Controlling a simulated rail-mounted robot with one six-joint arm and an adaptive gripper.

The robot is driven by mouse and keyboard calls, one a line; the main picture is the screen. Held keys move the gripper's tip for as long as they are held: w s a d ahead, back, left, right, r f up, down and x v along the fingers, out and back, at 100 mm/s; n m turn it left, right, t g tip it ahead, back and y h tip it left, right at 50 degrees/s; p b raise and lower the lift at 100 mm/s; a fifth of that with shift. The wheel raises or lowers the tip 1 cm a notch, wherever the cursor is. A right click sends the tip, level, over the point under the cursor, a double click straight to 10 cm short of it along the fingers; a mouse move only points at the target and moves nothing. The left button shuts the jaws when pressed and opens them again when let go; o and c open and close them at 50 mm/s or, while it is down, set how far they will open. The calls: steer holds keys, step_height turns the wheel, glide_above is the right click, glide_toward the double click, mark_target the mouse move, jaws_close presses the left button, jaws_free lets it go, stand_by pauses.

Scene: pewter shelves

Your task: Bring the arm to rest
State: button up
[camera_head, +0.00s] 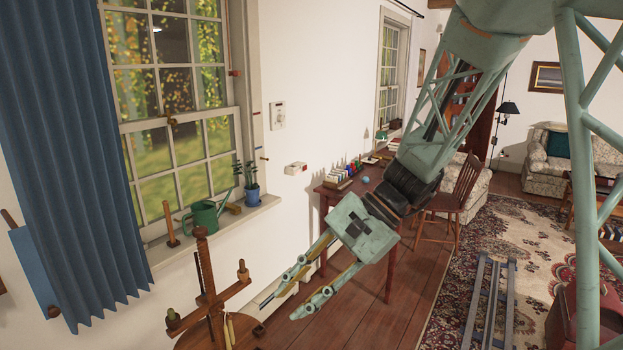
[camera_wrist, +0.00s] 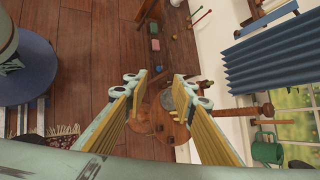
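My gripper (camera_head: 279,311) hangs down and to the left at the end of my pale green arm, in front of the window wall. Its two fingers are spread apart with nothing seen between them. In the wrist view my gripper (camera_wrist: 169,84) also shows open, with yellowish inner finger faces. Beyond the gap lie the wooden floor (camera_wrist: 85,85) and a round wooden top (camera_wrist: 150,118), partly hidden by the fingers. In the head view a wooden stand with arms (camera_head: 206,285) rises just left of the fingertips; I cannot tell the exact clearance.
A green watering can (camera_head: 203,217) and a potted plant (camera_head: 252,194) stand on the window sill. A blue curtain (camera_head: 75,150) hangs at left. A dark red desk (camera_head: 327,192) and a wooden chair (camera_head: 459,200) stand behind my arm. Open floor (camera_head: 400,320) lies right of the gripper.

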steer(key=s+d+r+n+t+h, duration=0.2)
steer(key=s+d+r+h, duration=0.1)
steer(key=s+d, duration=0.5)
steer(key=s+d+r+n+t+h, duration=0.2)
steer(key=s+d+r, duration=0.3)
steer(key=s+d, duration=0.3)
steer(key=s+d+r+n+t+h, duration=0.2)
steer(key=s+d+r, duration=0.3)
steer(key=s+d, duration=0.3)
steer(key=s+n+h, duration=0.1)
steer(key=s, duration=0.2)
steer(key=shift+d+n+h, duration=0.2)
steer(key=shift+n+h, duration=0.1)
steer(key=shift+n, duration=0.1)
